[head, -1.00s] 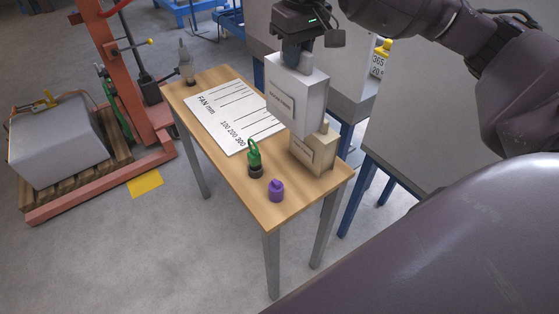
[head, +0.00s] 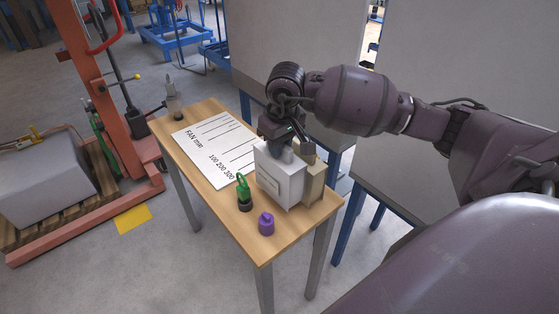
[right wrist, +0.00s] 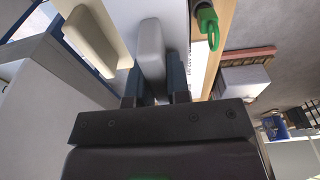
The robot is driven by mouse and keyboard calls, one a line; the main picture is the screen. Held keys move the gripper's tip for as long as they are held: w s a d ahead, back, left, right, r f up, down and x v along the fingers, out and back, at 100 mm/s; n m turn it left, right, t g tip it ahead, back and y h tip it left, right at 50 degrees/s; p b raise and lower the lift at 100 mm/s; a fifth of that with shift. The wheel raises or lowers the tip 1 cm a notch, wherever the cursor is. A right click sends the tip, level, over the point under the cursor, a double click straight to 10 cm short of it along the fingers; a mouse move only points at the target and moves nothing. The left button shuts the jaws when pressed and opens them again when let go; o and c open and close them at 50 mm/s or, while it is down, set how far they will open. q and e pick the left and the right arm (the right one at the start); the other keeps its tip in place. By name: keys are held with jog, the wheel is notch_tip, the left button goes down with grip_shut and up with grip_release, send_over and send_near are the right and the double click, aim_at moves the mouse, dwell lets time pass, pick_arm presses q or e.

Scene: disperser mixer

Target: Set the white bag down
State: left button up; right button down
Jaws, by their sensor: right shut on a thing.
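The white bag (head: 278,180) is upright over the near half of the wooden table, with a label on its front face. My right gripper (head: 284,150) is shut on the top of the bag from above. In the right wrist view, the dark fingers of the right gripper (right wrist: 158,85) close on the bag's pale grip (right wrist: 150,48). The bag's bottom is at or very near the tabletop; I cannot tell if it touches. My left gripper is not in view.
A beige bag (head: 314,182) stands close behind the white bag on the table (head: 292,228). A green-topped item (head: 243,192) and a purple weight-like item (head: 266,223) stand in front. A white marked sheet (head: 208,150) lies to the left, with a grey pointed item (head: 173,100) beyond.

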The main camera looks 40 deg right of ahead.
aim_at(280, 162)
jog(key=shift+f, duration=2.5)
jog(key=shift+f, duration=0.15)
jog(key=c, duration=1.1)
grip_release()
